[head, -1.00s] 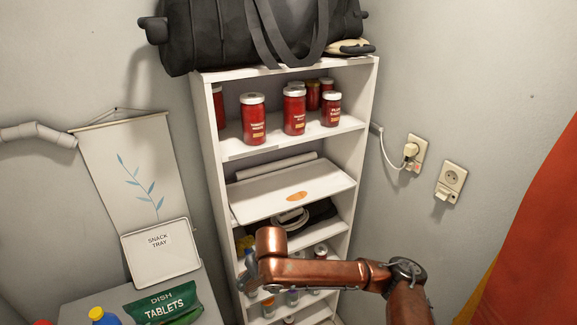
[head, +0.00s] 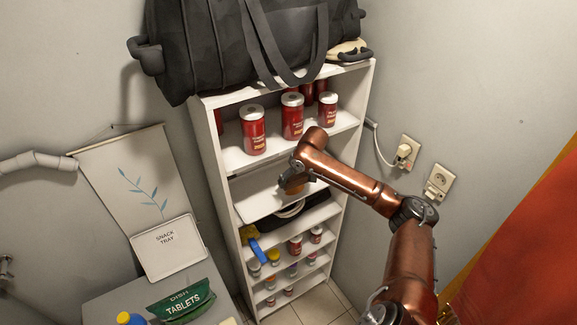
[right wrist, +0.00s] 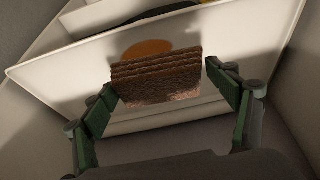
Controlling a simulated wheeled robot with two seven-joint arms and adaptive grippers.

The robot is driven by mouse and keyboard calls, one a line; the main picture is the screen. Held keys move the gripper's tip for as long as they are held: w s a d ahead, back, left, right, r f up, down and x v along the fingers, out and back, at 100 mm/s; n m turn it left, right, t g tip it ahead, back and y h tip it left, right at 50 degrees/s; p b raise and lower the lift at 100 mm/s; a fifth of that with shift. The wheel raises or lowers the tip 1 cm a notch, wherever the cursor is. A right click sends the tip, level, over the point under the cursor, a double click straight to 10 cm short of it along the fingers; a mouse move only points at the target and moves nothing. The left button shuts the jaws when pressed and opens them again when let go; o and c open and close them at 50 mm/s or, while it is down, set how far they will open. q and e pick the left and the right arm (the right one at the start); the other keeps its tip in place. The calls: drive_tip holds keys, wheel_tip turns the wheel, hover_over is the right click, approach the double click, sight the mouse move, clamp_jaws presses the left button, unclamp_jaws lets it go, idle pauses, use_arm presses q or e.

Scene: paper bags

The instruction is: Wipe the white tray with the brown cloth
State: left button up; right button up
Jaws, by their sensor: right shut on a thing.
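A white tray (head: 254,200) lies tilted on the middle shelf of the white shelf unit. It has an orange stain, which shows in the right wrist view (right wrist: 147,49). My right gripper (right wrist: 160,82) is shut on the folded brown cloth (right wrist: 157,76), with one finger at each side of it. The cloth is in front of the tray and overlaps the lower edge of the stain; I cannot tell whether it touches. In the head view my right gripper (head: 291,183) is over the tray, and my wrist hides most of the cloth and stain. My left gripper is out of view.
Red jars (head: 292,116) stand on the shelf above. A dark bag (head: 245,40) sits on top. Small jars (head: 295,244) fill lower shelves. A second white tray, labelled SNACK TRAY (head: 168,248), leans at the left above a green tablets bag (head: 182,302).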

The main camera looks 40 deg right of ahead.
drive_tip(key=shift+w+d+r, duration=0.1)
drive_tip(key=shift+d+r, duration=0.15)
drive_tip(key=shift+d, duration=0.05)
drive_tip(key=x, duration=0.5)
drive_tip(key=shift+s+a+f, duration=0.1)
drive_tip(key=shift+s, duration=0.3)
drive_tip(key=shift+s+a+f, duration=0.15)
drive_tip(key=shift+s+f, duration=0.2)
drive_tip(key=shift+f, duration=0.15)
drive_tip(key=shift+w+f, duration=0.15)
drive_tip(key=shift+f, duration=0.15)
drive_tip(key=shift+r, duration=0.15)
drive_tip(key=shift+f, duration=0.9)
